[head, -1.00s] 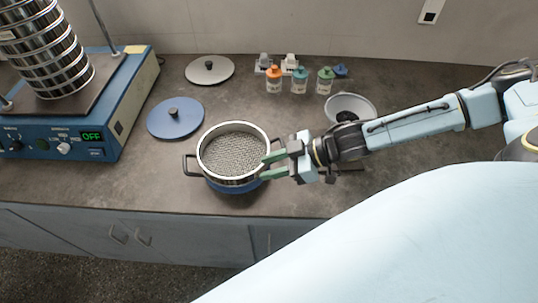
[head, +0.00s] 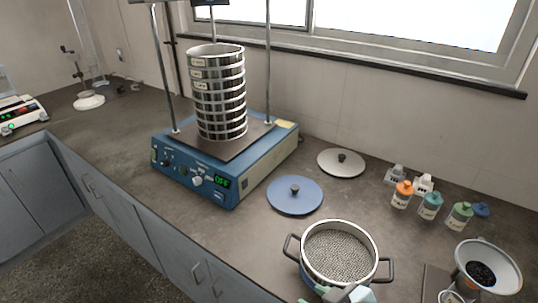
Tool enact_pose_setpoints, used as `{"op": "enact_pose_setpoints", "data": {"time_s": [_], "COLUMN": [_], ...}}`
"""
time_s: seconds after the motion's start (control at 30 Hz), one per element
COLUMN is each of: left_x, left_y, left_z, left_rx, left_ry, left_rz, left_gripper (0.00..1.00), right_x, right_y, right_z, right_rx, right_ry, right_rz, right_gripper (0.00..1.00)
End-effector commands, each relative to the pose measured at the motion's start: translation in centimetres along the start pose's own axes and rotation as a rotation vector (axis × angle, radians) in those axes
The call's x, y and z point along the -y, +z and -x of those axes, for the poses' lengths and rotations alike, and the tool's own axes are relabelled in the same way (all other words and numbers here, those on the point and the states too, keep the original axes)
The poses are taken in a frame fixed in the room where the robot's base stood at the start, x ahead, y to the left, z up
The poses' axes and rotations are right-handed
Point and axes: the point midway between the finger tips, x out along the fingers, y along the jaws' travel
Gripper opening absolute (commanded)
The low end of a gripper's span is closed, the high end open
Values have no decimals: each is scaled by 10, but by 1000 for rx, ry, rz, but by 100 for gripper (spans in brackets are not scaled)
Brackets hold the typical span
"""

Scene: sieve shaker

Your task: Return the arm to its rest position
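My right arm shows only as a small pale and grey part with a bit of green finger (head: 345,294) at the bottom edge, just in front of the blue pot. Most of it is cut off, so its opening cannot be told. My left gripper is not in view. The two-handled blue pot (head: 386,272) holds a steel-rimmed sieve (head: 338,253) with grey mesh-like contents. The sieve shaker (head: 215,172) stands to the left, its display reading OFF, with a stack of steel sieves (head: 218,100) on it between upright rods.
A blue lid (head: 296,197) and a grey lid (head: 342,161) lie flat behind the pot. Small bottles (head: 430,205) stand at the right, near a bowl with dark contents (head: 484,272). A stand (head: 88,98) and a scale-like device (head: 20,115) are far left. The counter left of the shaker is mostly clear.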

Motion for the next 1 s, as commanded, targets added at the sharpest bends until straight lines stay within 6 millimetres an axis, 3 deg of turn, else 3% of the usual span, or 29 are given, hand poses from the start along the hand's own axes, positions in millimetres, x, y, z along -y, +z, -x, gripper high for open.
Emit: {"op": "enact_pose_setpoints", "data": {"time_s": [0.23,0.5,0.77,1.0], "left_x": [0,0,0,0], "left_y": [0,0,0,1], "left_z": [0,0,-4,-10], "left_rx": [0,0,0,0], "left_ry": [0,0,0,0], "left_rz": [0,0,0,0], "left_gripper": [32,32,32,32], "right_x": [-25,-28,-31,-24], "right_y": [73,154,199,268], "right_z": [44,106,46,-11], "right_rx": [297,603,618,651], "right_ry": [157,247,232,217], "right_rz": [-228,-417,-403,-404], "right_gripper": [32,32,32,32]}}
